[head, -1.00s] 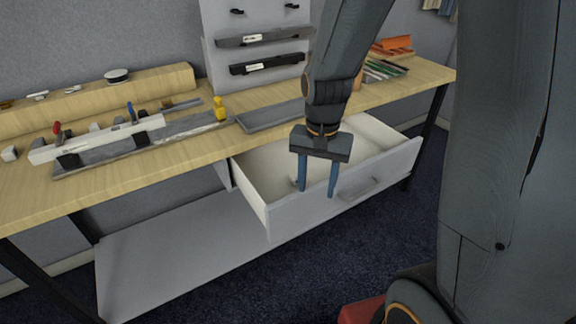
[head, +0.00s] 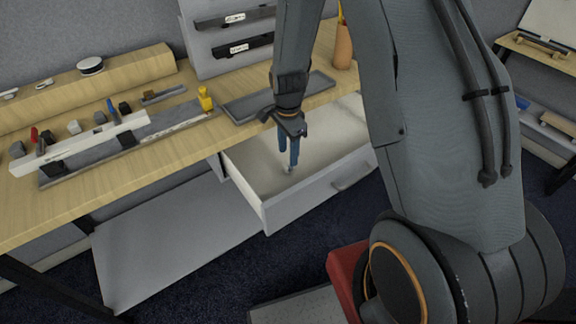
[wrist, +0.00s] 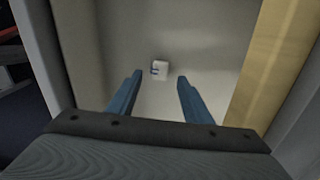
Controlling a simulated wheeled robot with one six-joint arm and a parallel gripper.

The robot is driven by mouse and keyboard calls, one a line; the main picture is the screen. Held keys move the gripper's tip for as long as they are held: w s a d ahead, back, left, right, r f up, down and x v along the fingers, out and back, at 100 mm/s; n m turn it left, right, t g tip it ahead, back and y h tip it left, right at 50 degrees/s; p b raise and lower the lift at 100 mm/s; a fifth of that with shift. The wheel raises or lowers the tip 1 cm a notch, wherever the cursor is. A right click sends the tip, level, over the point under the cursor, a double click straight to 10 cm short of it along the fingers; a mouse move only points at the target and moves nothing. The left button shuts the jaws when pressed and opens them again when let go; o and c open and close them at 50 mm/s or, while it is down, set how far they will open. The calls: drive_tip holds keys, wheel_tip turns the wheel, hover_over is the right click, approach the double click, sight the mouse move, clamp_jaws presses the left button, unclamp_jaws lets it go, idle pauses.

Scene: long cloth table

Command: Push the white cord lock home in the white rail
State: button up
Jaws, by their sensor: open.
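A small white block with a blue mark, which looks like the white cord lock (wrist: 161,68), lies on the floor of the open drawer in the wrist view. A small pale shape at my fingertips in the head view (head: 288,169) seems to be the same piece. My gripper (head: 288,160) points down into the drawer with its blue fingers open. In the wrist view my gripper (wrist: 160,80) has the block beyond its fingertips, roughly centred between them, not held. The white rail (head: 95,143) lies on the wooden table at the left, with dark clamps along it.
The drawer (head: 318,198) stands pulled out; its walls surround my fingers. A grey tray (head: 240,108) and a yellow piece (head: 205,99) lie on the table above it. Several small parts stand behind the rail. An orange cup (head: 343,46) stands at the back.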

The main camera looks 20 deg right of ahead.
sight(288, 164)
drive_tip(key=shift+f+p, duration=0.95)
drive_tip(key=shift+f, duration=1.35)
drive_tip(key=shift+c, duration=0.2)
drive_tip(key=c, duration=1.1)
